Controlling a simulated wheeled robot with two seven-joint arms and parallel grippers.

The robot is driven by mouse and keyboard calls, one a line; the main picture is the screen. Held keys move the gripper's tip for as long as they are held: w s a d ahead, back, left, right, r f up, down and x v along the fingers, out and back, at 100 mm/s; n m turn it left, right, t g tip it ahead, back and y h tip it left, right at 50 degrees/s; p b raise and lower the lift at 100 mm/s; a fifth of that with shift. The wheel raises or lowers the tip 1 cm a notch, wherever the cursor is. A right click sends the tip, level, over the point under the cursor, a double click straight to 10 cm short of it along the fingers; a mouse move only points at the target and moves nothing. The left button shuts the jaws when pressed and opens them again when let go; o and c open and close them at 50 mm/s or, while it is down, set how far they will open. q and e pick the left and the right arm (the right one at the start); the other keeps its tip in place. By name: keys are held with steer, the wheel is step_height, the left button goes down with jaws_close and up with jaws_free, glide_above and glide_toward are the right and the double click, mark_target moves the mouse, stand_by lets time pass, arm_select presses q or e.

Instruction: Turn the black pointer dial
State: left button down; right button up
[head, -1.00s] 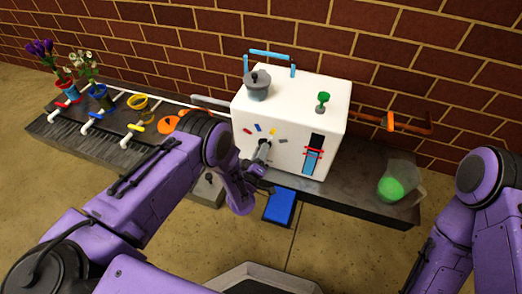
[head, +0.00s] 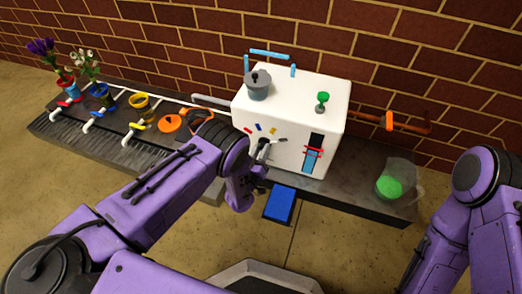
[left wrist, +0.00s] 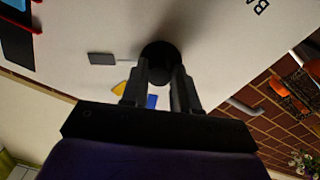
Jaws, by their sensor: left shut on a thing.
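The black pointer dial (left wrist: 160,62) is on the front face of the white box (head: 292,112). In the left wrist view it is a dark round knob between the two fingers, and its pointer is hard to make out. My left gripper (head: 263,152) is shut on the dial; its fingers also show in the left wrist view (left wrist: 160,90). In the head view the gripper hides most of the dial. Coloured marks lie around it: red (head: 248,131), blue (head: 259,128), yellow (head: 273,132) and grey (head: 283,140). My right gripper is out of view.
A grey pot (head: 258,88) and green knob (head: 322,101) are on top of the box. A red-handled slider (head: 313,154) is on its front, with a blue pad (head: 280,204) below. A jug with green contents (head: 390,186) stands right; flower pots (head: 68,84) stand left.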

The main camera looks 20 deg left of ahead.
arm_select(q)
steer(key=shift+s+f, duration=0.1)
steer(key=c, duration=0.8)
jaws_free()
steer(key=shift+c, duration=0.2)
steer(key=s+p, duration=0.3)
steer(key=s, duration=0.7)
steer(key=shift+s+a+f+p, duration=0.2)
steer(key=shift+a+p, duration=0.1)
steer(key=shift+a, duration=0.05)
